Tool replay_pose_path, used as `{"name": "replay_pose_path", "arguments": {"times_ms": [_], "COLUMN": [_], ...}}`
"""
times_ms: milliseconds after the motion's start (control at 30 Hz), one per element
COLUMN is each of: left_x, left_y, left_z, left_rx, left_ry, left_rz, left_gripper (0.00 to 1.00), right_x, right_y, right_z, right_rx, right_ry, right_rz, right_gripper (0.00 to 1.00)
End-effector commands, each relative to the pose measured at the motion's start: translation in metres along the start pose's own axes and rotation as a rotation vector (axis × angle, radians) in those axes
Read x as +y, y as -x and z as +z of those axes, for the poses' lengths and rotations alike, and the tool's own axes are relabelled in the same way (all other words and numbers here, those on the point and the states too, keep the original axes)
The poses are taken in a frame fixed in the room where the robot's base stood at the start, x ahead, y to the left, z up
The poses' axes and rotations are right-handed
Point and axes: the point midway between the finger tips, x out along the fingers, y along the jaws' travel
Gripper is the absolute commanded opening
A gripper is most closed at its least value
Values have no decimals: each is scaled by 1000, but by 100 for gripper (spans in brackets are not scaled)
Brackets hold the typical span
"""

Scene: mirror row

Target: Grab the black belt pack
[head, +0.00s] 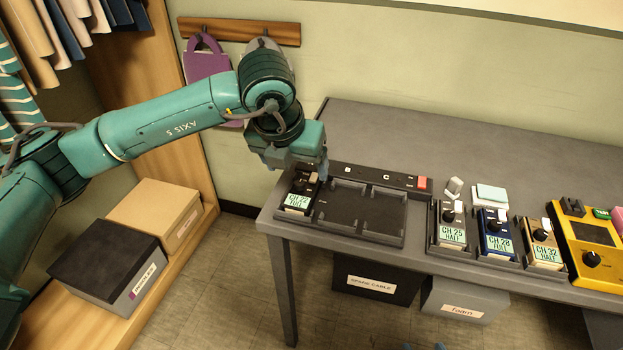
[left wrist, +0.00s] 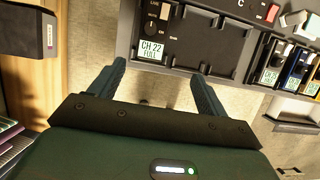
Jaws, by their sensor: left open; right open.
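The black belt pack (head: 298,199) has a pale label reading CH 22 FULL and sits in the left end of a dark charging tray (head: 385,233) on the table. In the left wrist view the black belt pack (left wrist: 152,28) is beyond the fingertips, roughly in line with the gap between them. My left gripper (head: 300,168) is open and empty, close above the pack; its arm covers part of the tray's back corner. It also shows in the left wrist view (left wrist: 158,72). Only blue tips of my right gripper (head: 423,347) show at the bottom edge, apart from each other.
Packs labelled CH 25 (head: 452,231), CH 28 (head: 495,234) and CH 32 (head: 542,244) stand to the right. A black strip with a red switch (head: 422,184) runs behind the tray. Boxes (head: 377,283) sit under the table (head: 450,140). The tray's middle slots are empty.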

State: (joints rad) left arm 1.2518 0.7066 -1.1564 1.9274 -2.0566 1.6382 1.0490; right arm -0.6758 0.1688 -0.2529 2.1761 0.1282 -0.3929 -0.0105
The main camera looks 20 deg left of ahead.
Motion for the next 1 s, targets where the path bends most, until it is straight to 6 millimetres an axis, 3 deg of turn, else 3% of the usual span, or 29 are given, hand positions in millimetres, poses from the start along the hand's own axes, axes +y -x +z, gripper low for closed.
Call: {"name": "replay_pose_path", "arguments": {"times_ms": [133, 400, 667, 1000], "left_x": [7, 9, 10, 15], "left_y": [-10, -60, -81, -125], "left_z": [3, 4, 4, 3], "left_rx": [-14, -14, -15, -15], "left_ry": [7, 7, 5, 5], "left_rz": [34, 32, 30, 28], "left_gripper": [76, 76, 76, 76], "right_x": [-1, -3, -2, -2], "right_y": [1, 4, 4, 5], "right_z": [-1, 1, 3, -2], "right_rx": [1, -8, -16, -15], "right_ry": [-1, 0, 2, 14], "right_rz": [-2, -3, -1, 3], "right_gripper": [47, 47, 47, 47]}}
